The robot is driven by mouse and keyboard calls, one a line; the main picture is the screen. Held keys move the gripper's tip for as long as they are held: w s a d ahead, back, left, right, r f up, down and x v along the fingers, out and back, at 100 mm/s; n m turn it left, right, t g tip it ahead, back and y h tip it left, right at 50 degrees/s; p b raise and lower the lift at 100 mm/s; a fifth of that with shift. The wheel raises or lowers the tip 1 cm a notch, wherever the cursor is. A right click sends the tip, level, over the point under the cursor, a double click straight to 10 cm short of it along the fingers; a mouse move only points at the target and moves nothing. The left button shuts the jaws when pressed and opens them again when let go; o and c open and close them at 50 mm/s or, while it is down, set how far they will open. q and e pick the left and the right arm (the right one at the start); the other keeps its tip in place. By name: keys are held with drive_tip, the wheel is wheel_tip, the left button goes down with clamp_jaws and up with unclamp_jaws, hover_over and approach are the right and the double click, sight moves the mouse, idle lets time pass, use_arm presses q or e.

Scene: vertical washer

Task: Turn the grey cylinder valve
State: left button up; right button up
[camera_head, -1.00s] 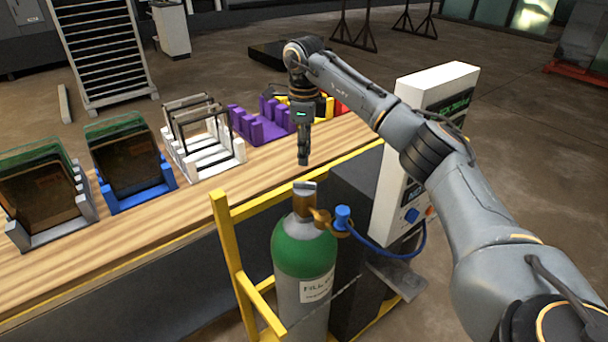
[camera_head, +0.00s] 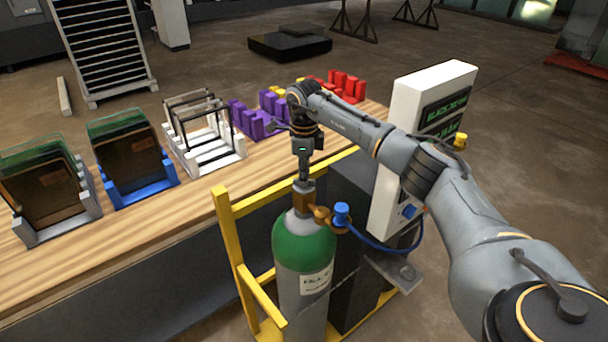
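The gas cylinder (camera_head: 305,250) stands upright in a yellow frame, with a green shoulder and a light grey labelled body. Its brass valve (camera_head: 303,200) with a grey top sits above the shoulder. My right gripper (camera_head: 303,180) points straight down onto the valve top, its fingers at the grey part. The fingers overlap the grey top, so I cannot tell whether they are closed on it. My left gripper is not in view.
A blue knob and hose (camera_head: 342,213) join the valve to a white display unit (camera_head: 428,100) at the right. A yellow frame (camera_head: 228,230) surrounds the cylinder. Behind it, a wooden bench (camera_head: 190,205) carries coloured racks, including a blue one (camera_head: 145,192).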

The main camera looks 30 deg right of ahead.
drive_tip(key=shift+n, duration=0.3)
clamp_jaws()
drive_tip(key=n+b, duration=0.2)
drive_tip(key=n, duration=0.1)
drive_tip(key=shift+n, duration=0.3)
drive_tip(key=n+b, duration=0.1)
drive_tip(key=n, duration=0.4)
drive_tip(key=shift+n, duration=0.3)
drive_tip(key=n+b, duration=0.1)
drive_tip(key=n, duration=0.3)
drive_tip(key=shift+n, duration=2)
drive_tip(key=o, duration=0.7)
unclamp_jaws()
